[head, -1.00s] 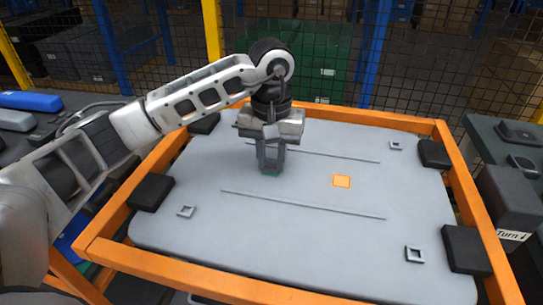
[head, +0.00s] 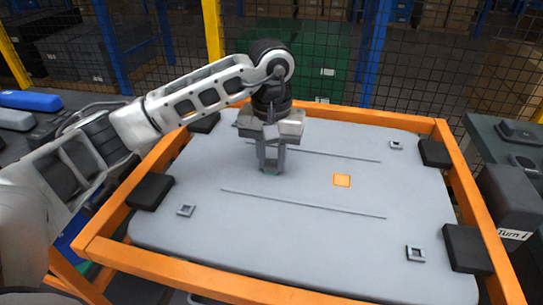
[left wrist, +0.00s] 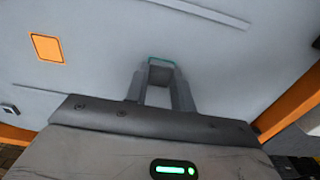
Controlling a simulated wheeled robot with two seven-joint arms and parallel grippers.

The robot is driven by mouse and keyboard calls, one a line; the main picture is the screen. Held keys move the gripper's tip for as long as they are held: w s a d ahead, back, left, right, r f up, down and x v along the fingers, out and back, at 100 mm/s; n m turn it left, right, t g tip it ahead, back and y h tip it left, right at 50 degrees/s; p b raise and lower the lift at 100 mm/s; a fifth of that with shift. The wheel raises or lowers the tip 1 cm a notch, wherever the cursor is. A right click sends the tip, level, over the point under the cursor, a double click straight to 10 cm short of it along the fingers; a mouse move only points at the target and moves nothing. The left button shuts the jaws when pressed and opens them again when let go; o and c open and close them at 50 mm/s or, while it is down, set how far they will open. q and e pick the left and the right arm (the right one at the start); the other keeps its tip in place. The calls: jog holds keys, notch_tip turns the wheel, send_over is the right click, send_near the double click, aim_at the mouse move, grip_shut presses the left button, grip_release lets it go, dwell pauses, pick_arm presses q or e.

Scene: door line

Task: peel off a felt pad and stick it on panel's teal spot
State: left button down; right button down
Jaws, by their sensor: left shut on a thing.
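The grey door panel (head: 300,210) lies flat in an orange frame. My left gripper (head: 271,169) points down at the panel, left of the orange square (head: 342,180). It is shut on a small felt pad, which is mostly hidden between the fingertips. A teal edge (left wrist: 161,60) shows right at the fingertips in the left wrist view, where the gripper (left wrist: 160,75) is at or very near the panel surface; I cannot tell whether the pad touches it. The orange square also shows in the left wrist view (left wrist: 47,48). My right gripper is not in view.
The orange frame (head: 235,287) with black corner blocks (head: 151,193) surrounds the panel. Small square fittings (head: 415,254) and two thin ridges (head: 300,204) stand on the panel. A dark bench (head: 495,150) is at the right. Mesh fencing is behind.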

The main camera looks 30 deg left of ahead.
pick_arm(q)
jog(key=c, duration=1.1)
grip_release()
notch_tip(320, 180, up, 16)
jog(key=p, duration=0.1)
